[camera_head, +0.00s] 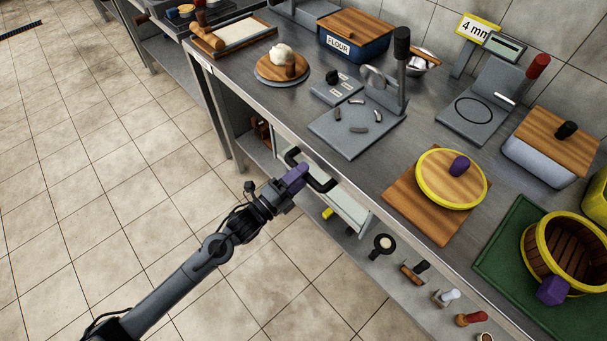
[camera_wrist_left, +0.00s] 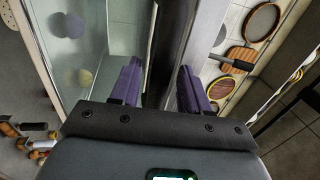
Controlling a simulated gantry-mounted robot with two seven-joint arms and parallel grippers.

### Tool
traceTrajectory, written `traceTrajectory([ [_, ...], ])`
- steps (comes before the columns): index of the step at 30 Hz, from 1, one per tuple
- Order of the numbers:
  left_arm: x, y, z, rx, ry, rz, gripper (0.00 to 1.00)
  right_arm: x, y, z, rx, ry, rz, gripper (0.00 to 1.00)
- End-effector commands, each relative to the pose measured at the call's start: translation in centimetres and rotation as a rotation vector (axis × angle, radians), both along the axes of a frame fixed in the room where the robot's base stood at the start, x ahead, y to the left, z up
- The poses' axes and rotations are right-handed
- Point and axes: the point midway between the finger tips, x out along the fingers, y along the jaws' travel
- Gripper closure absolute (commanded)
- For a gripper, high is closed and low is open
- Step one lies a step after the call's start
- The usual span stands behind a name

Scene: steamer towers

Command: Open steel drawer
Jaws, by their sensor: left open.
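The steel drawer (camera_head: 350,208) is under the worktop's front edge; its pale panel shows, but I cannot tell whether it is pulled out at all. Its black bar handle (camera_head: 323,184) sticks out towards the floor side. My left gripper (camera_head: 294,175), with purple fingers, is at the handle's middle. In the left wrist view my left gripper (camera_wrist_left: 160,87) is open, with its fingers apart. A dark bar that looks like the handle (camera_wrist_left: 168,45) runs between them; contact is unclear. My right gripper is not in view.
The steel worktop (camera_head: 300,110) above holds a grey plate press (camera_head: 357,125), a round yellow-rimmed lid (camera_head: 452,180) on a board and a wooden steamer (camera_head: 570,250) on a green mat. Small tools, including a red-handled one (camera_head: 472,319), lie on the lower shelf. The tiled floor (camera_head: 110,150) is clear.

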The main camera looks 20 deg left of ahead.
Motion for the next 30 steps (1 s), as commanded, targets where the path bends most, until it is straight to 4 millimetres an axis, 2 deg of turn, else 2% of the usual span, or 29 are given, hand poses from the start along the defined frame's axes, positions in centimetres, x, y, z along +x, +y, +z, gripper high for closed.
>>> traceTrajectory([
  [5, 0.9, -0.43, 0.17, 0.0, 0.0, 0.0, 0.54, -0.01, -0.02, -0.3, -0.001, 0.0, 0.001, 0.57],
  [14, 1.0, -0.5, 0.22, 0.0, 0.001, 0.0, 0.54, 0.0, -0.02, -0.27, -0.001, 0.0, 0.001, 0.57],
  [23, 0.99, -0.48, 0.22, 0.0, 0.001, 0.0, 0.99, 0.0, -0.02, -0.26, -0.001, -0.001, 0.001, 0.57],
  [30, 0.98, -0.48, 0.21, 0.0, 0.001, 0.0, 1.0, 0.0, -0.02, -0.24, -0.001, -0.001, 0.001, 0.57],
])
